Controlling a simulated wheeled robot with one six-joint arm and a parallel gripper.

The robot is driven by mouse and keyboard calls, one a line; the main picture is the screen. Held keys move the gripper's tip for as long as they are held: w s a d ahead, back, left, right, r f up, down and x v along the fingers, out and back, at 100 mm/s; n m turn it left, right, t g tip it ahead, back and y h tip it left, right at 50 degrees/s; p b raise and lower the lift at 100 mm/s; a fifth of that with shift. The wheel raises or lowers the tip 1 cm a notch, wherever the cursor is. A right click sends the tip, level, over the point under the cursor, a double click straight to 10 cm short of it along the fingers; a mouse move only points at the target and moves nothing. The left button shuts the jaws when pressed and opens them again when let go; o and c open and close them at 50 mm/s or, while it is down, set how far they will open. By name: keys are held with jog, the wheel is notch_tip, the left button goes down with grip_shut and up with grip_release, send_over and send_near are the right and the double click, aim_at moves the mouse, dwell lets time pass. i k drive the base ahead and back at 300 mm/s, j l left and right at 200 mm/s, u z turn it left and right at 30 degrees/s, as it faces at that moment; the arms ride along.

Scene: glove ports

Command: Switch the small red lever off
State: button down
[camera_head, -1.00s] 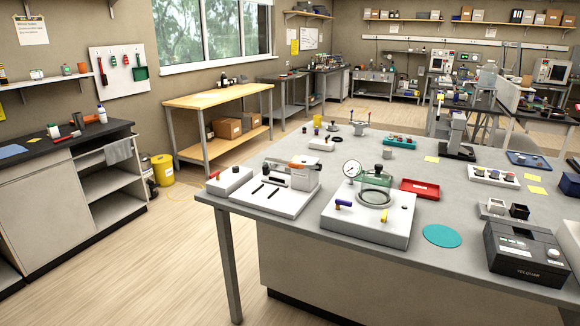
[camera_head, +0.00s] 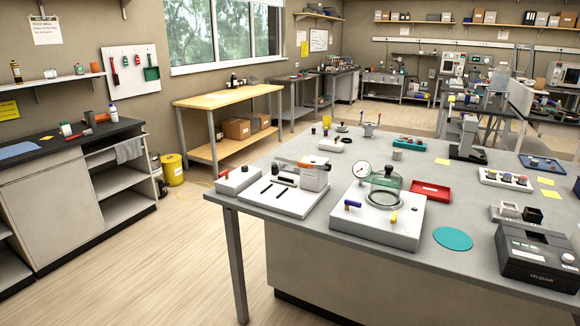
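A small red part (camera_head: 223,174), which may be the small red lever, sits at the left end of a low white box (camera_head: 240,182) near the grey table's left front corner. It is too small to tell its position. A white device beside it has an orange-red handle (camera_head: 306,164) on top. Farther back, a small stand (camera_head: 369,128) carries upright levers with coloured tips, one of them reddish. I cannot tell for certain which is the task's lever. My gripper is not in view.
The grey table (camera_head: 300,235) also holds a white base with a gauge and glass dome (camera_head: 385,180), a red tray (camera_head: 430,190), a teal disc (camera_head: 453,239) and a dark printer-like box (camera_head: 538,260). Open wooden floor (camera_head: 130,260) lies left of the table, before a dark-topped counter (camera_head: 60,146).

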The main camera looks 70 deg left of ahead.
aim_at(226, 173)
jog(key=j+u, duration=0.2)
jog(key=u, duration=0.2)
jog(key=j+u, duration=0.2)
jog(key=u, duration=0.2)
jog(key=i+j+u, duration=0.1)
jog(key=u, duration=0.3)
jog(key=i+j+u, duration=0.4)
jog(key=i+j, duration=0.35)
jog(key=j, duration=0.4)
jog(key=i+j+u, duration=0.35)
jog(key=i+j, duration=1.1)
jog(key=i, duration=0.1)
